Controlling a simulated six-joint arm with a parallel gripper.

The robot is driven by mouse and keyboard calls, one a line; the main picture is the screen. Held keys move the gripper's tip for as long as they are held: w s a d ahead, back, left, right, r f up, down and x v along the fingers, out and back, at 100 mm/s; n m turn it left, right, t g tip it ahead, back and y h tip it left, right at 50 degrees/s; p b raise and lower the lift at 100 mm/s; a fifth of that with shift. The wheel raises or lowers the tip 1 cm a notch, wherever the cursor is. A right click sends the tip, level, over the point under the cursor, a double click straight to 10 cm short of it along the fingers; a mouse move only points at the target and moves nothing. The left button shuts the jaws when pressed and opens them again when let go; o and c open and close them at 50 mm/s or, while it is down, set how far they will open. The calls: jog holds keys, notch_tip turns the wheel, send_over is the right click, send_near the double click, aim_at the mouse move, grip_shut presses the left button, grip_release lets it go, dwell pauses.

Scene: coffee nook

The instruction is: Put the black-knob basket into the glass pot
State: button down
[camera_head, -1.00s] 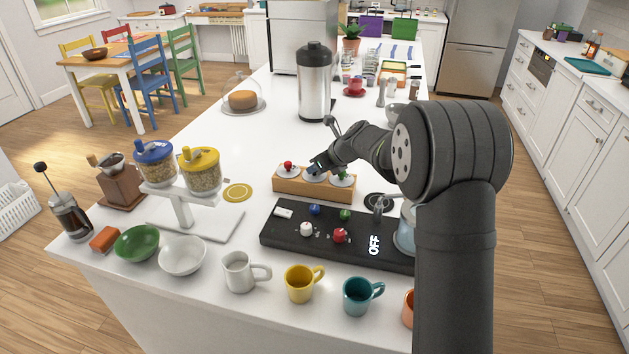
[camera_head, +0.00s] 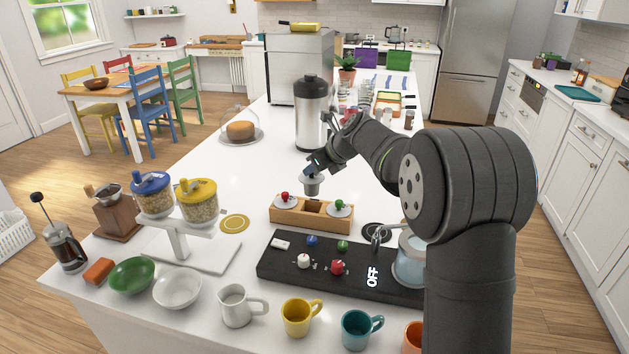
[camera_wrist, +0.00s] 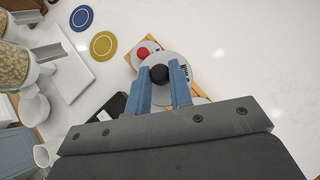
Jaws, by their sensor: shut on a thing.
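My gripper (camera_head: 318,163) is shut on the black-knob basket (camera_head: 312,186), a small grey metal piece held above the wooden rack (camera_head: 285,217). In the wrist view the black knob (camera_wrist: 159,73) sits between the blue fingertips, over a pale disc. The rack's middle slot is empty; a red-knob basket (camera_head: 284,199) sits on its left and a green-knob basket (camera_head: 340,207) on its right. The glass pot (camera_head: 408,262), bluish and see-through, stands at the right end of the black slab, partly hidden by my arm. Its inside is hard to see.
The black slab (camera_head: 300,270) with coloured knobs reads OFF. A metal spout or handle (camera_head: 378,238) stands beside the pot. Mugs line the front edge. A tall steel flask (camera_head: 312,115) stands behind the gripper.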

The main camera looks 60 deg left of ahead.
jog(key=shift+r, duration=0.25)
jog(key=shift+w+d, duration=0.15)
jog(key=w+d+r, duration=0.3)
jog(key=d+r, duration=0.1)
jog(key=d, duration=0.7)
jog(key=w+d+r, duration=0.2)
jog(key=d+r, duration=0.1)
jog(key=d, duration=0.8)
jog(key=w+d+r, duration=0.3)
jog(key=d+r, duration=0.1)
jog(key=d, duration=0.6)
notch_tip(320, 180, down, 6)
jog(key=shift+s+d+f, duration=0.15)
jog(key=shift+d+f, duration=0.05)
jog(key=shift+d, duration=0.05)
notch_tip(320, 180, down, 6)
dwell(3.6)
